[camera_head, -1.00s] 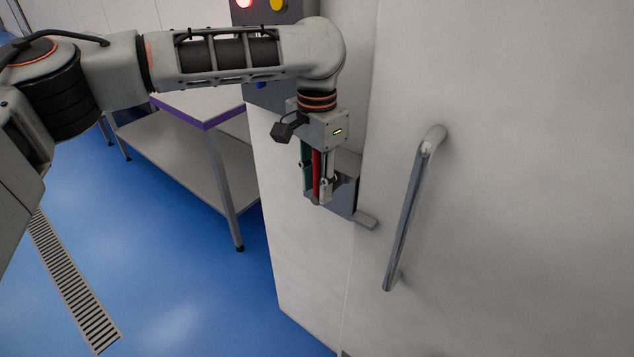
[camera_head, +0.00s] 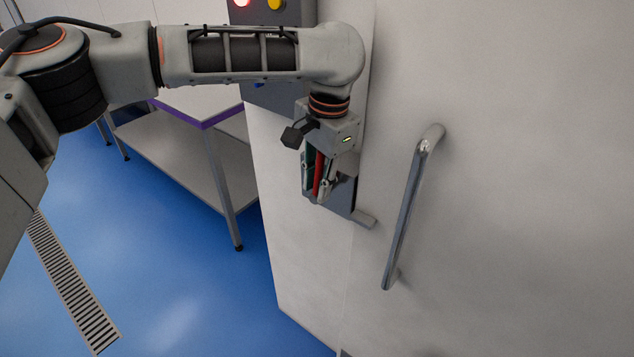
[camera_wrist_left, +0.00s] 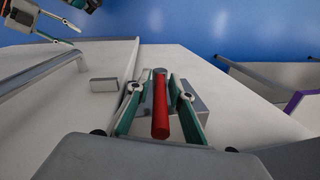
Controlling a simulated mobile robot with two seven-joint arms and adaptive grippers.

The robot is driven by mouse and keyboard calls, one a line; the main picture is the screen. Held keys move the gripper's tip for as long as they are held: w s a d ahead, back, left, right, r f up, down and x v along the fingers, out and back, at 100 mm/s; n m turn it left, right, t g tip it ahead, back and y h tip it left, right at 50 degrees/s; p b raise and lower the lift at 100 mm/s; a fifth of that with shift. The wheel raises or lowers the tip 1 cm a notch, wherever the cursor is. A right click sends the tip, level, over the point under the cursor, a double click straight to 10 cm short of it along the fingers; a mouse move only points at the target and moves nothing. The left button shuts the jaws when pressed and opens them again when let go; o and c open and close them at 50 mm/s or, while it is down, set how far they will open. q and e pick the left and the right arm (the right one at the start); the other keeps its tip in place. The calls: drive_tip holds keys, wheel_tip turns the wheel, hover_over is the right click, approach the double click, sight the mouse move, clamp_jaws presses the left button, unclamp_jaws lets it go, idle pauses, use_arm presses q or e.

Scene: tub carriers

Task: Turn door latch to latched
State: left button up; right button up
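The door latch has a grey housing (camera_head: 345,194) on the pale wall beside the door seam, and a red handle (camera_head: 319,172). My left gripper (camera_head: 319,196) points down at the latch, one finger on each side of the red handle. In the left wrist view, the red handle (camera_wrist_left: 160,108) lies between the fingers, whose tips close in on its far end. The fingers partly hide the housing. My right gripper (camera_wrist_left: 66,35) shows at the wrist view's upper left, its fingers apart and empty.
A long metal door handle (camera_head: 405,210) stands out from the white door (camera_head: 520,180), right of the latch. A grey control box (camera_head: 270,95) is behind my left arm. A steel table (camera_head: 190,160) stands at left. The blue floor (camera_head: 170,270) is open.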

drive_tip(key=shift+d, duration=0.1)
use_arm(q)
wheel_tip(320, 180, up, 10)
drive_tip(key=shift+r, duration=0.1)
idle(0.6)
